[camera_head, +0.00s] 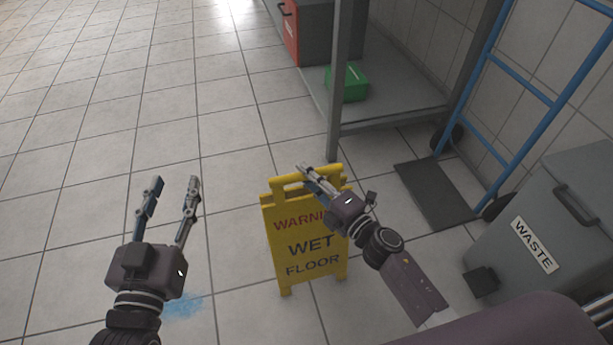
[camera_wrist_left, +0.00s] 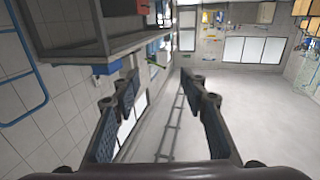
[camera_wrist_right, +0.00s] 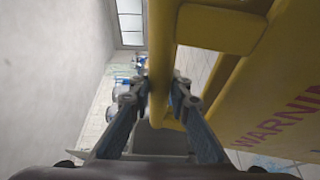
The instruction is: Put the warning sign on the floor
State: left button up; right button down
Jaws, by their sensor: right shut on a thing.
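The yellow warning sign (camera_head: 308,240) reads "WARNING WET FLOOR" and stands upright, its feet appearing to be at the floor in the head view. Whether the feet touch the tiles is hard to tell. My right gripper (camera_head: 303,169) is shut on the sign's top handle. In the right wrist view, the yellow handle bar (camera_wrist_right: 162,60) passes between the fingertips (camera_wrist_right: 158,92), and part of the sign's face (camera_wrist_right: 275,100) fills the right side. My left gripper (camera_head: 174,182) is open and empty, left of the sign. Its spread fingers also show in the left wrist view (camera_wrist_left: 158,85).
A blue wet patch (camera_head: 182,305) lies on the tiles left of the sign. A metal shelf (camera_head: 400,105) with a green box (camera_head: 347,84) stands behind. A blue hand truck (camera_head: 525,85) and a grey waste bin (camera_head: 560,225) are at right. Floor at left is clear.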

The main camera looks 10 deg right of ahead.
pick_arm(q)
jog(key=shift+r, duration=0.1)
pick_arm(e)
jog(key=shift+r, duration=0.1)
jog(key=c, duration=1.8)
grip_release()
pick_arm(q)
jog(key=shift+d+r, duration=0.1)
jog(key=shift+r, duration=0.4)
pick_arm(e)
jog(key=shift+f, duration=0.2)
pick_arm(q)
jog(key=shift+f, duration=0.1)
pick_arm(e)
jog(key=shift+r, duration=0.15)
